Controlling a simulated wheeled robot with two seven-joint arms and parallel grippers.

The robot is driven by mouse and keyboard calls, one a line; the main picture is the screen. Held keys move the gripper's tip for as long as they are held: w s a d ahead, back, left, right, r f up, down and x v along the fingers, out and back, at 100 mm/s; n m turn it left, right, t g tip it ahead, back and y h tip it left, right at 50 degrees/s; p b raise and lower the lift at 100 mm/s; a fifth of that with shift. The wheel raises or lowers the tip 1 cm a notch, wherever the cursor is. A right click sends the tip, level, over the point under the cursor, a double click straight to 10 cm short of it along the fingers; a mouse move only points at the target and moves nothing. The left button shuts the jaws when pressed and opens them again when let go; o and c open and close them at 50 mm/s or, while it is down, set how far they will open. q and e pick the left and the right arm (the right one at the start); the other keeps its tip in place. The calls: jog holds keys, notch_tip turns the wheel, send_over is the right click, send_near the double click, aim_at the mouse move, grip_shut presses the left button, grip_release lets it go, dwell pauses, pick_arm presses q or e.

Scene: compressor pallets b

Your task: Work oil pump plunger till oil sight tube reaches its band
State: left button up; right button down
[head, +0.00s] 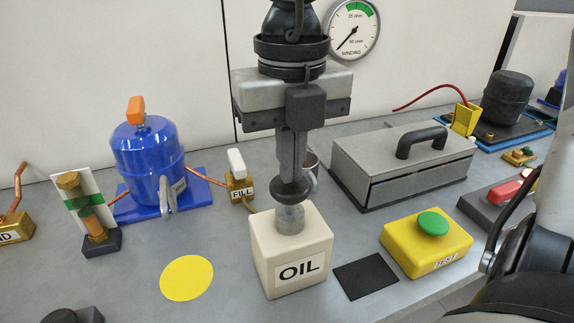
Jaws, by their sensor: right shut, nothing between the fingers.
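The cream oil pump (291,255), labelled OIL, stands at the front middle of the bench. Its plunger has a dark round knob (289,194) on a grey shaft (290,219) rising from the block top. My right gripper (293,176) points straight down above the knob, fingers shut and empty; the tips are at or just over the knob, and I cannot tell if they touch. The oil sight tube (94,221) stands at the left, before a white plate with a green band (82,201). Brownish colour shows below the band; the exact level is too small to read. My left gripper is out of view.
A blue compressor (150,160) and brass FILL valve (240,189) stand behind left. A grey handled box (402,165) and yellow TEST button box (427,242) are at right. A yellow disc (187,278) and black pad (366,280) flank the pump.

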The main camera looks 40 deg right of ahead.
notch_tip(320, 180, up, 11)
jog(key=shift+f, duration=0.2)
jog(key=shift+w, duration=0.1)
dwell(0.5)
